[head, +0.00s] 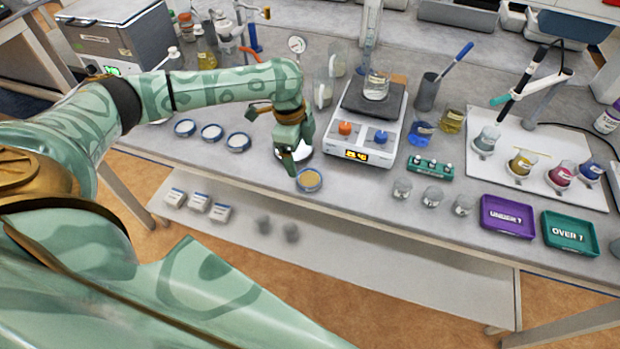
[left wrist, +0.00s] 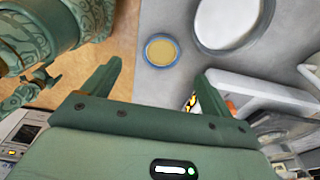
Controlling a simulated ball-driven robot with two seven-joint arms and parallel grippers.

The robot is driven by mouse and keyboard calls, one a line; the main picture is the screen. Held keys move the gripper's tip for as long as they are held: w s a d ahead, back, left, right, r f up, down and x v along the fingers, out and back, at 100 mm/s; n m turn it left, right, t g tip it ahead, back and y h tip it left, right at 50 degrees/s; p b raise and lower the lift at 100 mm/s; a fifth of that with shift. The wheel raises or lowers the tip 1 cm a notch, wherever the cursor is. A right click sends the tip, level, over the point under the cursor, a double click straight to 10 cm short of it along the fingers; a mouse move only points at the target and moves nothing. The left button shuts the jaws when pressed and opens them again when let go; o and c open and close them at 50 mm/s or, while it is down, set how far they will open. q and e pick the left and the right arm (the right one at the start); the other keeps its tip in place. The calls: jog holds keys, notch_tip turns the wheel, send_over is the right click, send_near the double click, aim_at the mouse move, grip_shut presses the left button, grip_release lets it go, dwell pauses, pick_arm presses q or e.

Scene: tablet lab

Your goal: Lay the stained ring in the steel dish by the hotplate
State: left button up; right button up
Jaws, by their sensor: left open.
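The stained ring (head: 309,180) is a small blue-rimmed disc with a yellow-tan face, lying flat near the table's front edge. It also shows in the left wrist view (left wrist: 162,50), ahead of the fingers. The steel dish (head: 305,153) sits just behind the ring, left of the hotplate (head: 367,122), and is partly hidden by my gripper. Its bright round shape is at the top of the left wrist view (left wrist: 228,22). My left gripper (head: 291,168) is open and empty, pointing down above the dish's front side, close to the ring.
Three blue-rimmed discs with pale faces (head: 211,132) lie to the left. A beaker (head: 376,85) stands on the hotplate. Several small beakers (head: 432,196), a purple tray (head: 507,217) and a green tray (head: 570,233) are to the right. White boxes (head: 197,203) sit on the lower shelf.

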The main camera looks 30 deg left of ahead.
aim_at(310, 179)
pick_arm(q)
jog(key=f, duration=0.3)
jog(key=shift+d+f+b, duration=0.15)
jog(key=shift+d+b, duration=0.1)
jog(key=shift+b, duration=0.05)
jog(key=f, duration=0.1)
jog(key=d+f+b, duration=0.1)
jog(key=f, duration=0.1)
jog(key=w+f, duration=0.1)
jog(key=f, duration=0.1)
jog(key=shift+d+b, duration=0.15)
jog(key=shift+b, duration=0.2)
jog(key=c, duration=1.1)
jog(key=shift+c, duration=0.2)
jog(key=shift+r, duration=0.1)
